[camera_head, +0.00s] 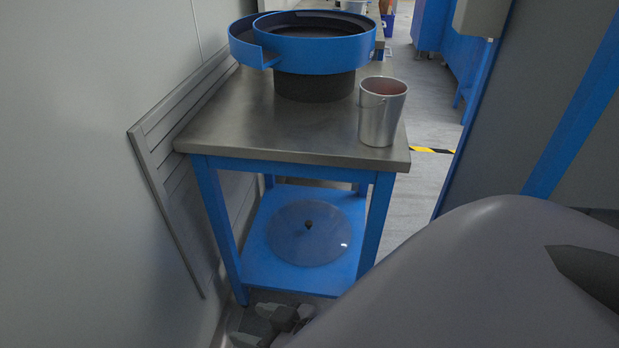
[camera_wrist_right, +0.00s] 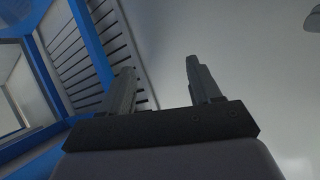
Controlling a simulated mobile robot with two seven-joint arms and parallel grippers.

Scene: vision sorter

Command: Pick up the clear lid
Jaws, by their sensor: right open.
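The clear lid (camera_head: 310,233) is a round transparent disc with a small dark knob at its centre. It lies flat on the blue lower shelf (camera_head: 285,271) of the steel-topped table. My right gripper (camera_head: 281,322) shows at the bottom of the head view, partly hidden by my own arm, low and in front of the shelf, apart from the lid. In the right wrist view my right gripper (camera_wrist_right: 158,80) is open with nothing between its fingers. The lid does not show in the right wrist view. My left gripper is not in view.
On the table top (camera_head: 260,128) stand a blue round bowl feeder (camera_head: 315,50) and a metal bucket (camera_head: 381,112). Blue legs frame the shelf. A louvred wall panel (camera_head: 165,165) is close on the left. Open floor (camera_head: 430,105) lies right of the table.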

